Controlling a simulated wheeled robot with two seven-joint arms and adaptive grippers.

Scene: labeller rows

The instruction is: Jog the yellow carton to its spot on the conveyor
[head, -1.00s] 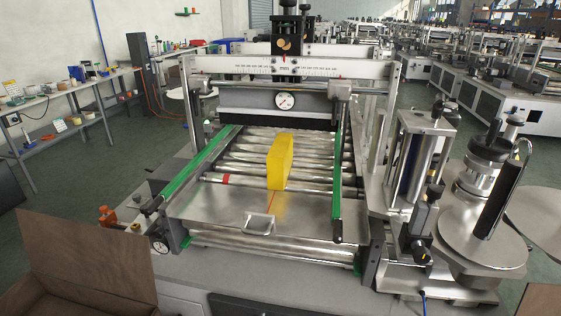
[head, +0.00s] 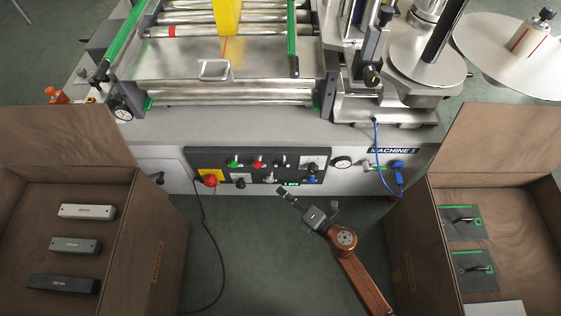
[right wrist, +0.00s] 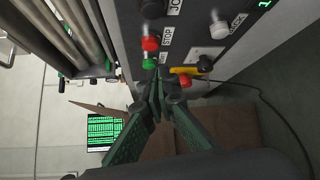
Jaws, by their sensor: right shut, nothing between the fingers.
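The yellow carton (head: 228,18) stands upright on the conveyor rollers (head: 187,18) at the top of the head view, its upper part cut off by the frame. The control panel (head: 222,165) is on the machine front. My right gripper (head: 281,191) is shut and empty, just in front of the panel's lower part. In the right wrist view its fingers (right wrist: 157,88) point toward the panel, near a green button (right wrist: 150,63), a red STOP button (right wrist: 150,43) and a partly cut-off black JOG button (right wrist: 152,8). Contact is unclear. My left gripper is out of view.
A brown box (head: 165,215) with labelled bars stands at left, another (head: 405,240) with dark plates at right. A red emergency knob (head: 210,180) and a black cable (head: 203,225) are left of my gripper. Blue tubing (head: 378,150) hangs at right. Open floor lies between the boxes.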

